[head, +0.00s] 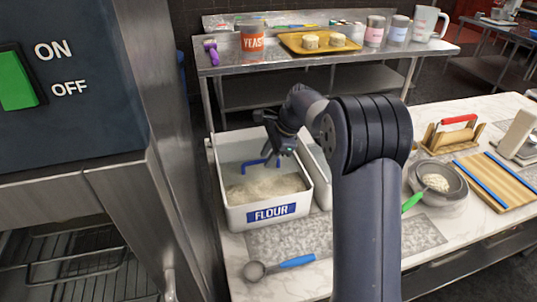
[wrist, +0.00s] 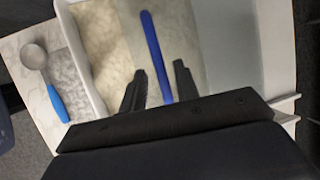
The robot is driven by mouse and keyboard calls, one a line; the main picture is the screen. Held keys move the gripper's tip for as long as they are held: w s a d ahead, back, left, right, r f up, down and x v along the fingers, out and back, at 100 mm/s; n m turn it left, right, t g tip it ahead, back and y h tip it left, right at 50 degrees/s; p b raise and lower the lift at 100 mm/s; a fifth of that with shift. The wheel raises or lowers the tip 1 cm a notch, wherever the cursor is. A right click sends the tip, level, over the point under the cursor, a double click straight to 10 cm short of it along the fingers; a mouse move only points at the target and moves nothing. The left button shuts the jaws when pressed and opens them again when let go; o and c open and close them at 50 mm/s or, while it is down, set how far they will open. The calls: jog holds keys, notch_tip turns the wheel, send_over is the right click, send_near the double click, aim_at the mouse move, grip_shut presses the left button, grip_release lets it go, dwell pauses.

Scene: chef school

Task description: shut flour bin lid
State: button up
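The white flour bin (head: 235,215) stands on the counter with a blue FLOUR label on its front. Flour (head: 265,187) shows in its front part. A pale, seemingly see-through lid (wrist: 190,30) covers part of the bin; its front edge crosses over the flour. A blue bar handle (wrist: 152,45) is on the lid, and it also shows in the head view (head: 258,163). My gripper (wrist: 159,72) is open, with one finger on each side of the handle's near end. I cannot tell whether either finger touches the handle. The gripper also shows over the bin in the head view (head: 275,157).
A scoop with a blue handle (head: 275,266) lies in front of the bin. Another white container (head: 318,170) stands close on its right, partly behind my arm. A grey bowl (head: 455,190) is farther right. A large appliance (head: 105,180) is at left.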

grip_shut()
dwell(0.3)
jog(key=s+d+b, duration=0.1)
jog(key=s+b, duration=0.1)
jog(key=s, duration=0.6)
jog(key=shift+s+d, duration=0.15)
jog(key=shift+d, duration=0.2)
jog(key=shift+o, duration=0.5)
grip_release()
jog(key=shift+s, duration=0.1)
